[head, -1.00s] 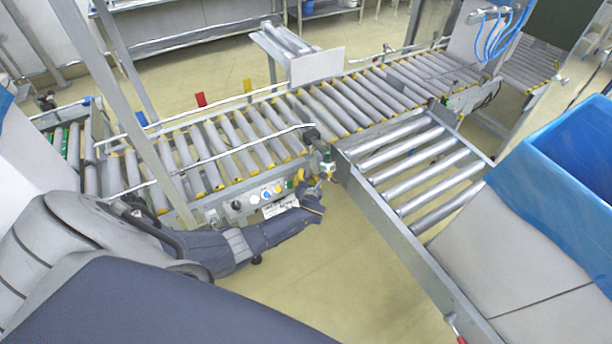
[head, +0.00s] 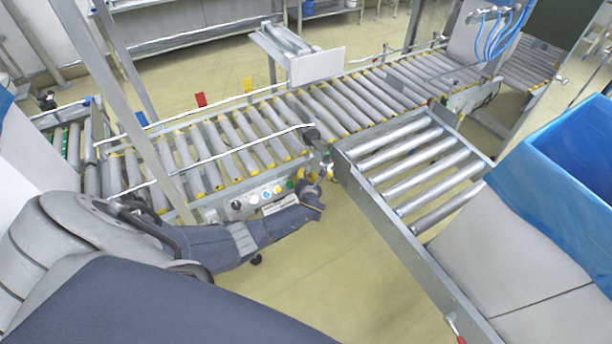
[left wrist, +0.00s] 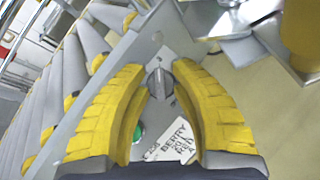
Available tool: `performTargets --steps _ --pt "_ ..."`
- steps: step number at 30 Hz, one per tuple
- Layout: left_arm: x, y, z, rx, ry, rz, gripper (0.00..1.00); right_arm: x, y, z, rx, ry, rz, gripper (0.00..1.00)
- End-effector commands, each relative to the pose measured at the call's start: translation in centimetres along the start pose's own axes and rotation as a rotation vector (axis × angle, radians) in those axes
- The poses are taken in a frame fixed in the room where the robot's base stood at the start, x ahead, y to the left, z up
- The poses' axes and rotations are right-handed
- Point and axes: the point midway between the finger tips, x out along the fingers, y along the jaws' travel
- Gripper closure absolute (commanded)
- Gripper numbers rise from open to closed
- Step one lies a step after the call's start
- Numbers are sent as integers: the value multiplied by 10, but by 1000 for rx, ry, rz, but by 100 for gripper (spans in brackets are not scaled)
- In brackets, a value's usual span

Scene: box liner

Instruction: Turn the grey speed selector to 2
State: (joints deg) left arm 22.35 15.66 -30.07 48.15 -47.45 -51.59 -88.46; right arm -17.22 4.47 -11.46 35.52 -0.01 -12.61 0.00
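The grey speed selector (left wrist: 159,83) is a small knob on a grey metal panel in the left wrist view. My left gripper (left wrist: 159,72) has its two yellow fingers spread, one on each side of the knob, with small gaps seen between. I cannot tell whether either finger touches it. The selector's number marks cannot be read. In the head view my left gripper (head: 309,190) is at the right end of the conveyor's control panel (head: 238,207), and the selector is hidden there. My right gripper is not in view.
A green button (left wrist: 137,132) and a printed label (left wrist: 172,142) lie below the knob. White and blue buttons (head: 266,195) line the panel. A roller conveyor (head: 215,140) runs behind it. A blue-lined box (head: 560,160) stands at the right. Floor is clear in front.

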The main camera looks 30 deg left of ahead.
Motion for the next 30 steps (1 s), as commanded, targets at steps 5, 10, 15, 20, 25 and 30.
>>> performTargets --steps 5,10,15,20,25,30 --pt "0 0 0 0 0 0 100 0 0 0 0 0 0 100" --pt "0 0 0 -9 0 6 100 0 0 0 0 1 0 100" --pt "0 0 0 -55 2 39 100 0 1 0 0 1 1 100" --pt "0 -1 1 -142 2 102 100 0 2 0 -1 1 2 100" --pt "0 0 0 -237 1 172 100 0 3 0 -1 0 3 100" --pt "0 0 0 -302 1 217 100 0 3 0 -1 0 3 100"
